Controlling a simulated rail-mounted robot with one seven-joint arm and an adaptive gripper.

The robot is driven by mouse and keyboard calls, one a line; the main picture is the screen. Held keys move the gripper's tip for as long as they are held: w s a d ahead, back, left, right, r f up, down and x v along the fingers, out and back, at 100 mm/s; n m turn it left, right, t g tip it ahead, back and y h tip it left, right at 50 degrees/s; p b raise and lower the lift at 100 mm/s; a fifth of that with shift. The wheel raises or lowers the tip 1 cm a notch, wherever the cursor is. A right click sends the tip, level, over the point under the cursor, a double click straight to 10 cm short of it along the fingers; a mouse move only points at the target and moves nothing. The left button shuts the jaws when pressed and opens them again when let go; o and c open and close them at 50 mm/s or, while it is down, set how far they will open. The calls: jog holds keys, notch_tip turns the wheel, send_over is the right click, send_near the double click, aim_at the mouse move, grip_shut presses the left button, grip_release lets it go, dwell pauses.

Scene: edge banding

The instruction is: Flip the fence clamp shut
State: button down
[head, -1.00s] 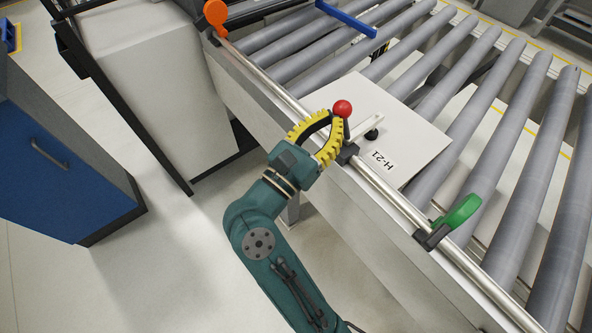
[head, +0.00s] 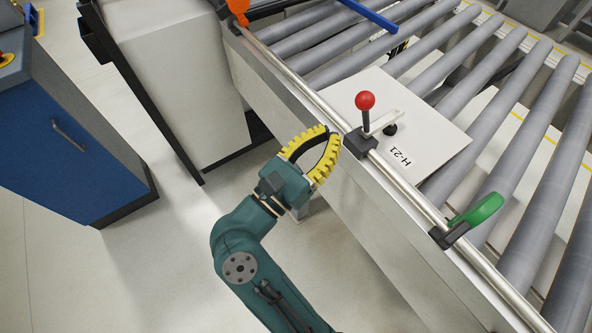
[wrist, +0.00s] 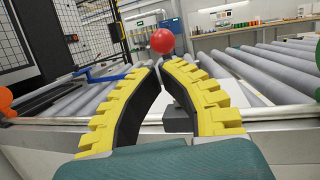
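The fence clamp (head: 361,142) with a red ball knob (head: 365,100) sits on the metal fence rail. Its dark handle stands upright, and its pale bar reaches over a white panel (head: 435,137) marked H-21, with a black foot (head: 390,129) near the panel. My gripper (head: 332,131) has yellow ribbed fingers and is to the left of the clamp, apart from it. The fingertips come nearly together with nothing visible between them. In the wrist view, the red knob (wrist: 163,41) shows just beyond my fingertips (wrist: 160,65); the fingers partly hide the clamp base.
A green-handled clamp (head: 477,211) is farther along the rail at lower right, and an orange one (head: 238,10) at upper left. Grey rollers (head: 470,80) lie behind the rail. A blue bar (head: 368,17) lies across them.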

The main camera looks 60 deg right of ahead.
jog(key=v, duration=0.7)
dwell(0.4)
